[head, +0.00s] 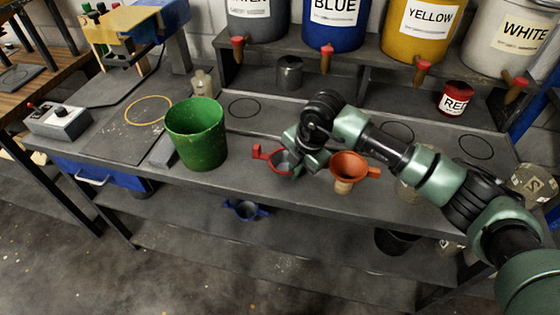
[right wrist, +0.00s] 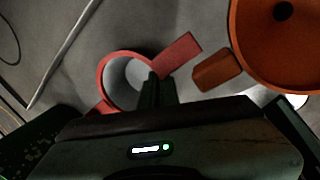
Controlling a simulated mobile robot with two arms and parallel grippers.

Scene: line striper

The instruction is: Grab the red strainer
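The red strainer (head: 278,161) is at the front edge of the grey bench, with its red handle tab pointing left in the head view. In the right wrist view its red ring (right wrist: 103,78) shows around a grey inside, with a handle (right wrist: 178,54) at upper right. My right gripper (head: 303,160) is over the strainer's right side. In the right wrist view its dark fingers (right wrist: 157,88) are close together at the strainer's rim and look shut on it. Whether the strainer is clear of the bench cannot be told. My left gripper is not in view.
An orange funnel (head: 348,166) is just right of the strainer and close to my right gripper. A green bucket (head: 196,135) stands to the left. A blue strainer (head: 246,210) lies on the lower shelf. Labelled paint tanks with red taps (head: 327,58) line the back.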

